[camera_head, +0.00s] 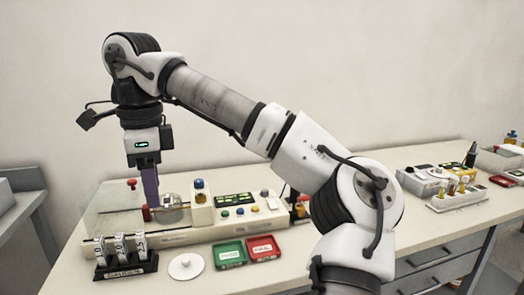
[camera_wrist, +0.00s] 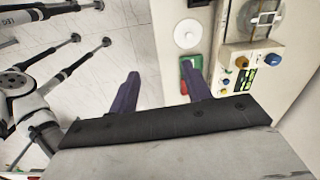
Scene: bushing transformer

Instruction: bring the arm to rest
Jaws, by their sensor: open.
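My gripper (camera_head: 150,203) hangs from the arm at the left, its dark purple fingers pointing down in front of the machine's glass-and-disc end. In the wrist view the two fingers of my gripper (camera_wrist: 160,67) are spread apart with nothing between them. Floor and the table's front edge show between and beyond them. The arm is raised and bent over the table. Whether the fingertips are clear of the machine behind them is hard to tell in the head view.
A cream machine (camera_head: 180,237) with a control panel stands below the gripper. In front are a black rack (camera_head: 126,268), a white disc (camera_head: 186,266), a green tray (camera_head: 229,255) and a red tray (camera_head: 263,248). A white block with colored parts (camera_head: 457,199) stands right.

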